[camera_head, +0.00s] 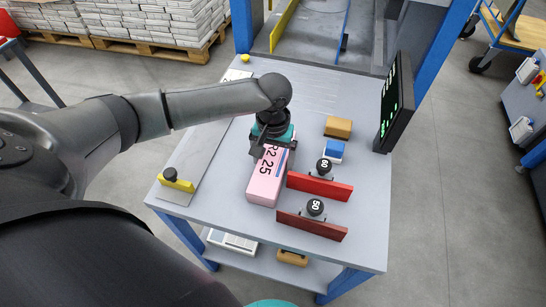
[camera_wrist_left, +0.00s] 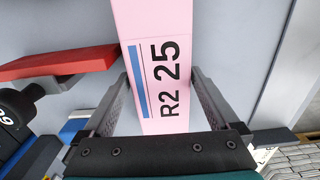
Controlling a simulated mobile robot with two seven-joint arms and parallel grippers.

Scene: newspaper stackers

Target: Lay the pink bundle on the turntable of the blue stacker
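The pink bundle (camera_head: 265,186), marked "R2 25", lies flat on the grey table, and it also shows in the wrist view (camera_wrist_left: 150,30). My left gripper (camera_head: 265,150) is over its far end with the fingers apart. In the wrist view the fingers of this gripper (camera_wrist_left: 160,90) stand on both sides of the bundle; a narrow gap shows at the right finger, and contact at the left is unclear. The blue stacker (camera_head: 241,25) rises behind the table, with a grey floor between its blue posts. I cannot make out its turntable clearly. My right gripper's fingers are not visible.
Right of the bundle are two red bars with round knobs, the "60" bar (camera_head: 320,187) and the "50" bar (camera_head: 312,226). A yellow-ended plate (camera_head: 210,150) lies left.

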